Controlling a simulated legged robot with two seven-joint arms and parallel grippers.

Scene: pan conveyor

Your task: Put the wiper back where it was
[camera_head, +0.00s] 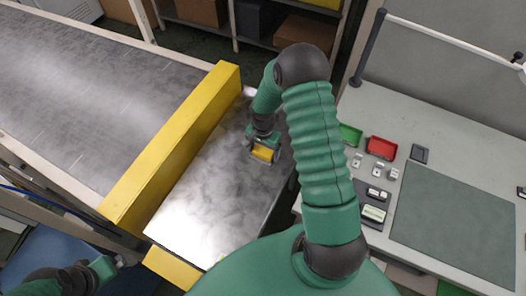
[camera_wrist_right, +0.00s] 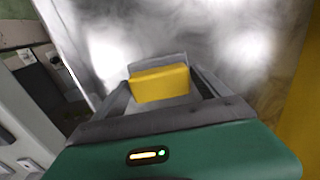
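The wiper, a yellow block with a grey part, shows in the head view (camera_head: 262,153) over the upper right of the grey metal plate (camera_head: 205,215). In the right wrist view the wiper (camera_wrist_right: 160,84) sits between the two grey fingers. My right gripper (camera_head: 264,155) is closed around it, with the fingers against its sides. I cannot tell whether the wiper touches the plate. My left gripper (camera_head: 118,262) is at the lower left, away from the wiper; its fingers are too small to read.
A yellow barrier (camera_head: 178,150) separates the plate from the conveyor (camera_head: 85,85). On the right, a workbench (camera_head: 450,150) holds a green tray (camera_head: 350,134), a red tray (camera_head: 381,148), small parts and a dark mat (camera_head: 455,225). Boxes stand on a shelf behind.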

